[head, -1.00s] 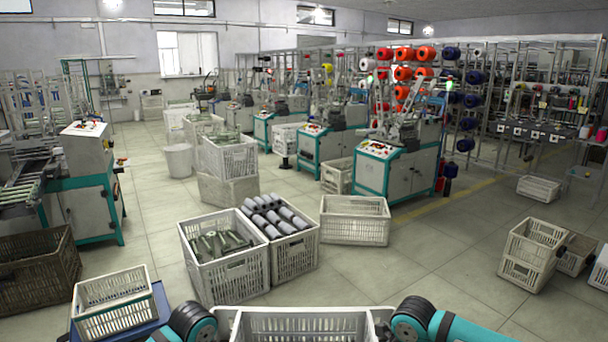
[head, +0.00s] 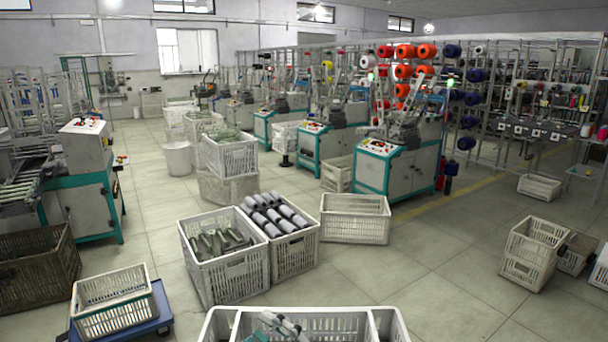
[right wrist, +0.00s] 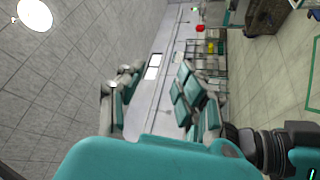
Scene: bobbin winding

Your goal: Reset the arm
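In the right wrist view, teal and black parts of my own arm fill the lower middle and right; no fingertips show. A white crate (head: 345,318) stands at the bottom middle of the head view, cut off by the frame. Small grey and teal shapes (head: 280,325) show inside it; I cannot tell what they are.
A white crate (head: 238,277) with green bobbins stands beside a crate (head: 298,258) of grey bobbins. An empty crate (head: 355,222) is behind them. Another crate (head: 115,318) rests on a blue trolley (head: 162,315).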

